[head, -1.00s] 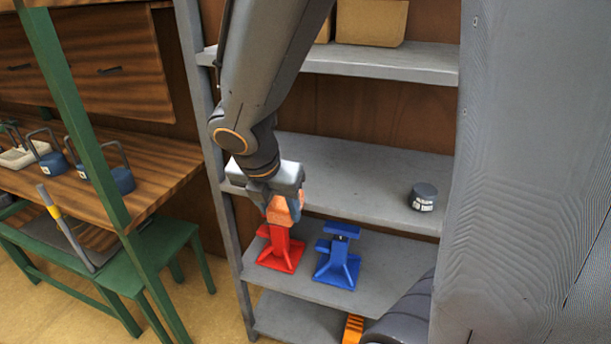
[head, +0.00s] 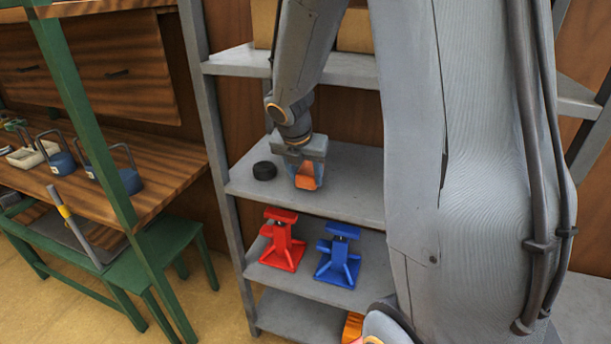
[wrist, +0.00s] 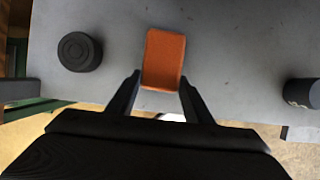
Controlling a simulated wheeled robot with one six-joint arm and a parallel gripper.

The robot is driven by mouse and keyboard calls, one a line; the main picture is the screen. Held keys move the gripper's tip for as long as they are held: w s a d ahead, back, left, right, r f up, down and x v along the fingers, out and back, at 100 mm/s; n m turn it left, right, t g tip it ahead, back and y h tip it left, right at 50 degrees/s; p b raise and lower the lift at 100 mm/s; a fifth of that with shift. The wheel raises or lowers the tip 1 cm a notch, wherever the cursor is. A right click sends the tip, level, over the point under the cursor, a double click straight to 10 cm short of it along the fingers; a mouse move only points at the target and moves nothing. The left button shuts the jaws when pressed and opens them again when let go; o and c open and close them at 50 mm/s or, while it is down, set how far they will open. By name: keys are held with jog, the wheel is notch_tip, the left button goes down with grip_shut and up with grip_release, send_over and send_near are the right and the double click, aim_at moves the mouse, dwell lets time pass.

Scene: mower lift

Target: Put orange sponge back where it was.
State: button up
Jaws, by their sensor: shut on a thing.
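The orange sponge (head: 307,181) is between the fingers of my gripper (head: 306,174), over the middle grey shelf board (head: 352,203). In the wrist view the sponge (wrist: 163,58) is upright in the picture, with its near end between the two dark fingertips (wrist: 160,82). My gripper is shut on it. Whether the sponge touches the board or hangs just above it, I cannot tell.
A black round puck (head: 264,171) stands left of the sponge. A dark can (wrist: 302,92) is at the right in the wrist view. A red jack (head: 283,242) and a blue jack (head: 338,258) stand on the board below. The board behind the sponge looks clear.

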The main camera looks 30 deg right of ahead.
jog(key=shift+a+f, duration=0.1)
jog(key=shift+f, duration=0.35)
jog(key=shift+f, duration=0.1)
jog(key=o, duration=0.9)
jog(key=shift+o, duration=0.2)
